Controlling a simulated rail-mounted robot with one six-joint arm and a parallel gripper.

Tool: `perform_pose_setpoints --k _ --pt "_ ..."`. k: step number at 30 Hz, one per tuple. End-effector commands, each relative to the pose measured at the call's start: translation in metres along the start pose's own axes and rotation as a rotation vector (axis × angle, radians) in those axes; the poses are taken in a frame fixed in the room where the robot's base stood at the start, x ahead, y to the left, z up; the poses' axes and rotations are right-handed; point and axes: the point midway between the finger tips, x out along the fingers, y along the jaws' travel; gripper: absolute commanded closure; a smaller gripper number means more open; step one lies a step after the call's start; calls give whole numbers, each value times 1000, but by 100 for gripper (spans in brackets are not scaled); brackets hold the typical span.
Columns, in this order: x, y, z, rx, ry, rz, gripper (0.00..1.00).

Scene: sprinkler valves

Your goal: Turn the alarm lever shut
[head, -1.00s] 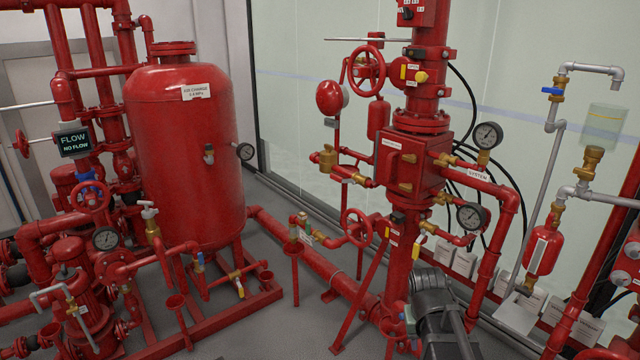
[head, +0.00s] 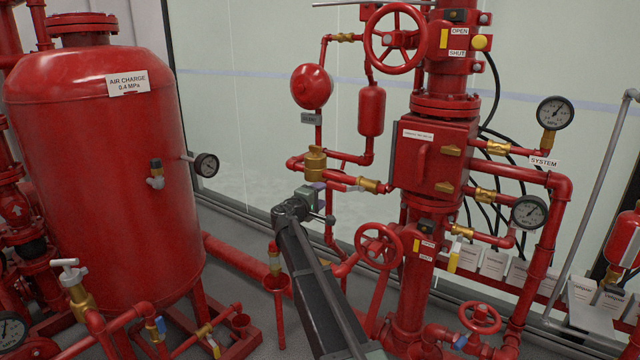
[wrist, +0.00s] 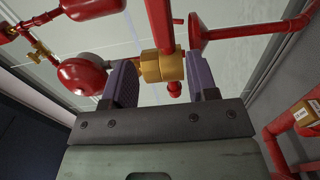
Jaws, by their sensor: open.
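My gripper (head: 316,203) is in front of the alarm pipework, just below a brass fitting (head: 315,163) under the red gong (head: 312,87). In the wrist view my gripper (wrist: 165,84) has its two dark purple fingers apart. A brass hexagonal body (wrist: 164,66) lies between or just beyond them, with a red bar rising from it and a small red knob below. Contact with the fingers cannot be told. Another brass valve (head: 370,185) sits right of my gripper on the same line. I cannot tell which part is the alarm lever; my gripper hides some of this area.
A red tank (head: 110,190) stands at left. The red valve column (head: 432,165) with a box stands at right. A red handwheel (head: 379,246) is close to my arm's right side, and another (head: 396,40) is above. A glass wall is behind.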

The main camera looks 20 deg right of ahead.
Motion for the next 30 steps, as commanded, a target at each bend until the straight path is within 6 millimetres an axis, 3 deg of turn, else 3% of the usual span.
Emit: perform_pose_setpoints --k 5,12,16,26,30 --pt "19 0 -2 1 -2 -2 47" --pt "76 -1 -1 2 -4 -3 47" --pt "98 -1 0 2 -4 -3 47" --pt "107 -1 1 2 -2 -3 47" --pt "107 -1 1 3 -2 -3 65"
